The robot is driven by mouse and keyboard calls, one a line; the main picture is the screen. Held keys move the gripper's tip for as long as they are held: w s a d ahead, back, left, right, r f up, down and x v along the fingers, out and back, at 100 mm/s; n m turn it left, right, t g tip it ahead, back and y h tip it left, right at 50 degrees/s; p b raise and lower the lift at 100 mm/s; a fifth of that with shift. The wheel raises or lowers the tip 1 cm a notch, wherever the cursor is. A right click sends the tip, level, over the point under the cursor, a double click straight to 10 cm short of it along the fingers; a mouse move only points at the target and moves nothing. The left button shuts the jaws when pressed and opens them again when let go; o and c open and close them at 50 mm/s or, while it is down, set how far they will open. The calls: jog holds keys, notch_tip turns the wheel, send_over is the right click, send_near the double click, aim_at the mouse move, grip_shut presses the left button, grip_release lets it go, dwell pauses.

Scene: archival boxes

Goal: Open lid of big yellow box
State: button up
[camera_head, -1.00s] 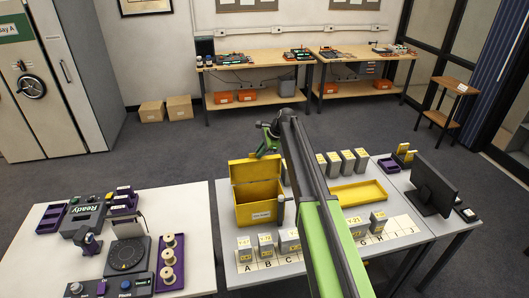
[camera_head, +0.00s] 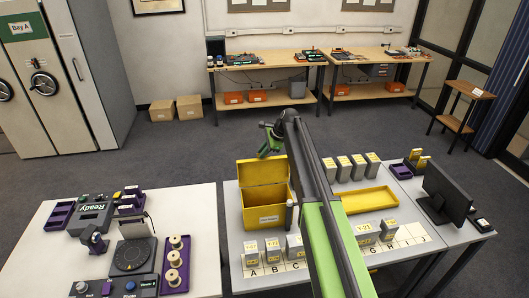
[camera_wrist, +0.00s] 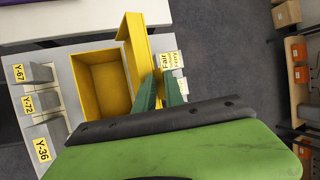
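The big yellow box (camera_head: 264,216) stands on the grey table, and its inside shows. Its lid (camera_head: 261,172) stands raised at the back edge. In the wrist view the open box (camera_wrist: 102,86) shows empty, with the lid (camera_wrist: 135,45) upright along its side. My gripper (camera_head: 268,143) is at the lid's top edge, toward its right end. In the wrist view my gripper's green fingers (camera_wrist: 159,90) are apart, with a yellow part of the lid visible between them. Whether they touch the lid is unclear.
Several grey labelled boxes (camera_head: 272,246) stand along the lettered front strip, and more (camera_head: 358,165) stand behind. A shallow yellow tray (camera_head: 368,200) lies right of my arm. A monitor (camera_head: 446,192) stands at the right. A white table (camera_head: 200,225) with devices is at the left.

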jog(key=shift+o, duration=0.3)
jog(key=shift+s, duration=0.15)
jog(key=shift+d+f, duration=0.1)
jog(key=shift+d, duration=0.2)
jog(key=shift+d, duration=0.1)
jog(key=shift+d+r+p, duration=0.1)
jog(key=shift+r+p, duration=0.2)
jog(key=p+v, duration=1.4)
jog(key=v, duration=0.2)
jog(key=shift+s+a+r+p, duration=0.2)
jog(key=shift+a+r+p, duration=0.05)
jog(key=shift+r+p, duration=0.15)
